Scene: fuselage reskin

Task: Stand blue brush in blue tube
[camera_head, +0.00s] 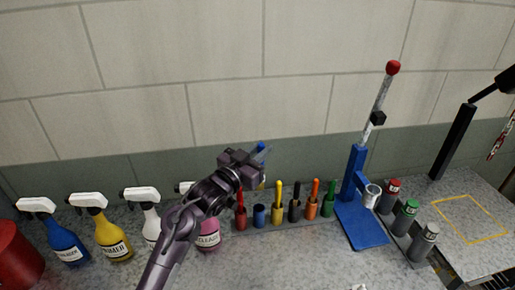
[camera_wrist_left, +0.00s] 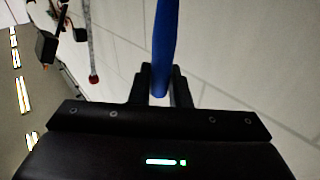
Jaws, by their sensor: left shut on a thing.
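My left gripper (camera_head: 262,156) is shut on the blue brush and holds it in the air above the row of tubes. Only a small blue part of the blue brush (camera_head: 261,147) shows in the head view. In the left wrist view the blue brush (camera_wrist_left: 162,45) shows as a long blue handle between the fingers (camera_wrist_left: 160,84). The blue tube (camera_head: 259,215) stands empty in the rack, below the gripper, between the red and yellow tubes. My right gripper is not in view.
The rack (camera_head: 285,223) also holds red, yellow, black, orange and green tubes with brushes. Several spray bottles (camera_head: 110,235) stand at left. A blue lever press (camera_head: 357,205) with a red knob (camera_head: 393,67) rises at right, beside labelled cans (camera_head: 406,214). A wall stands behind.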

